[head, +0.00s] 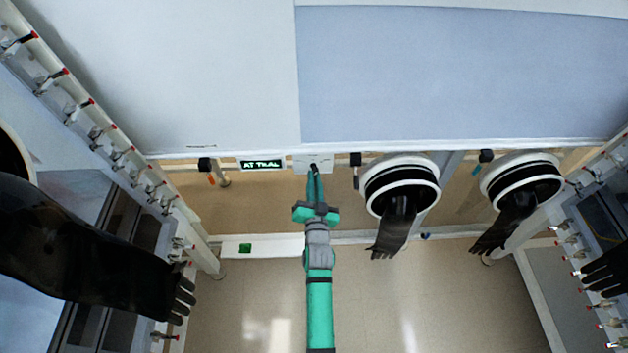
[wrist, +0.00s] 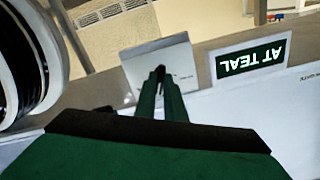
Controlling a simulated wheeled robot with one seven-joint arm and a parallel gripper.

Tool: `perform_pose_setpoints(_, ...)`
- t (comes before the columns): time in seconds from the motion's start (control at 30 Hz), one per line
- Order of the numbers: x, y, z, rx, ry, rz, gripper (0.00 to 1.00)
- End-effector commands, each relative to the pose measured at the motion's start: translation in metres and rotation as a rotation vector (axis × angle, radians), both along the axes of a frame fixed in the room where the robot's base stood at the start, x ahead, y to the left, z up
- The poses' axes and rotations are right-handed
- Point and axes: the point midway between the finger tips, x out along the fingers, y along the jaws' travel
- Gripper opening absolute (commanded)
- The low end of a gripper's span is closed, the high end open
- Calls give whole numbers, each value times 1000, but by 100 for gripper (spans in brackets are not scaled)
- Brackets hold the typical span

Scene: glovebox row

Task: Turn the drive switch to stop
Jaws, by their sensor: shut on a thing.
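The drive switch shows as a small dark knob (head: 314,166) on a pale square plate (head: 301,163) at the lower edge of the cabinet front. In the wrist view the plate (wrist: 178,55) sits above my fingers, and the dark knob (wrist: 160,70) shows at their tips. My gripper (head: 315,174), green, reaches up to the plate from below. In the wrist view my gripper (wrist: 160,84) is shut on the knob. The fingers hide most of the knob, so I cannot read its setting.
A sign (head: 261,164) reading "AT TEAL" is left of the plate. Two glove ports with black gloves (head: 396,225) (head: 508,215) hang to the right. A large black glove (head: 90,250) juts in at left. The floor (head: 450,310) is clear.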

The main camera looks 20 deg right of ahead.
Motion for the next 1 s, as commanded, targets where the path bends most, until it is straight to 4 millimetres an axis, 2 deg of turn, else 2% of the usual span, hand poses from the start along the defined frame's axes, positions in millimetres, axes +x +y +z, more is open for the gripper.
perform_pose_setpoints(0.5, 1, 2, 0, -317, 91, 2, 0)
perform_pose_setpoints(1.0, 1, 1, 0, -412, 119, 1, 0)
